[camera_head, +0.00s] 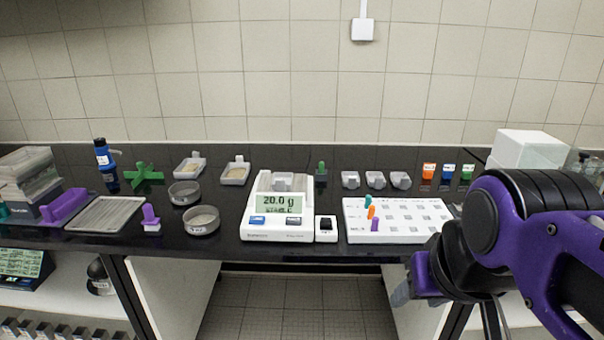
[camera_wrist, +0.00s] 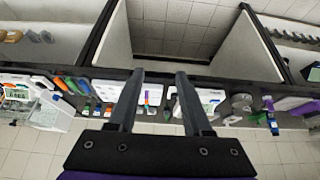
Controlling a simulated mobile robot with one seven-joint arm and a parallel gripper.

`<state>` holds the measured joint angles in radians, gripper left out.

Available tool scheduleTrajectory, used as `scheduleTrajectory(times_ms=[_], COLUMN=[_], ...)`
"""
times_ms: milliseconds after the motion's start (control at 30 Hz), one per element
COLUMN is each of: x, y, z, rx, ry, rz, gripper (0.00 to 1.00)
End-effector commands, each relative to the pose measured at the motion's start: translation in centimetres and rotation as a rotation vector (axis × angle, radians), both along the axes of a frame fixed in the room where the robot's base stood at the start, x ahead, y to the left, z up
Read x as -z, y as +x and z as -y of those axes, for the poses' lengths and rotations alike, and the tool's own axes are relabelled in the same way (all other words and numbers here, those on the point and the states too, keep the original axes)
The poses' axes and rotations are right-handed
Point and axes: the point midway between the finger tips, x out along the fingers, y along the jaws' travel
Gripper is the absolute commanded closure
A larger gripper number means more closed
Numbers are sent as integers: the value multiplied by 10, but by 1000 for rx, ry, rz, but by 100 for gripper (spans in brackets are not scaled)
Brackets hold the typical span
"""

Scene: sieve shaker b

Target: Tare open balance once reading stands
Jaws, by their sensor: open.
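The balance (camera_head: 278,225) is a white unit in the middle of the bench. Its display (camera_head: 280,203) reads 20.0 g, with a smaller line below that looks like "STABLE".
A white board (camera_head: 400,236) with coloured pegs lies right of the balance. Sieves (camera_head: 201,220) and a purple-handled brush or stand (camera_head: 151,217) are left. Grey boats (camera_head: 350,180) and coloured bottles (camera_head: 428,172) stand behind. Bare black bench lies around the balance's left side.

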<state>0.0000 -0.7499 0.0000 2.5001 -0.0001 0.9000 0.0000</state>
Motion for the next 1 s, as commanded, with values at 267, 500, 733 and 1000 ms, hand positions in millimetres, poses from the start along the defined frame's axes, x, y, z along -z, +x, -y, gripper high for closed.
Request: scheduleTrajectory(times_ms=[267,500,733,1000], x=[0,0,0,0], y=[0,0,0,0], z=[0,0,0,0], rx=[0,0,0,0], ry=[0,0,0,0], rz=[0,0,0,0], gripper=[68,100,100,100])
